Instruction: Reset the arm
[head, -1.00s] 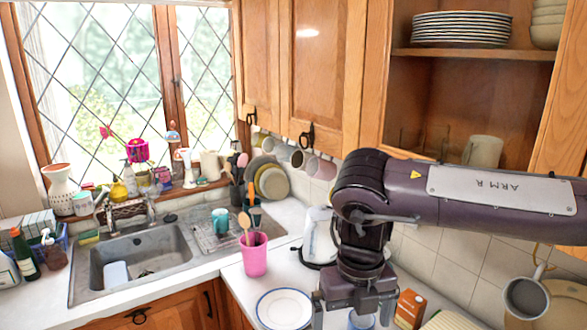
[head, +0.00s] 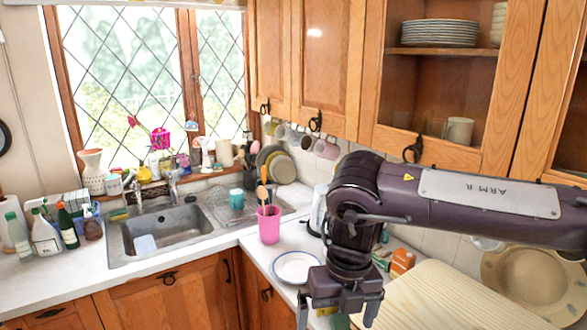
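My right arm (head: 455,205) comes in from the right edge of the head view, marked "ARM R". Its forearm lies almost level and the wrist hangs down over the counter. My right gripper (head: 336,318) points down, with its two fingers spread wide apart at the bottom edge of the view. I see nothing held between the fingers. The gripper is to the right of a white plate (head: 297,266) with a blue rim. My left arm and gripper are not in view.
A pink cup with wooden utensils (head: 269,225) stands behind the plate. A ribbed wooden board (head: 440,300) and an orange box (head: 402,262) are right of the gripper. A sink (head: 165,228) is at left. An open-fronted cupboard (head: 446,75) hangs above the arm.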

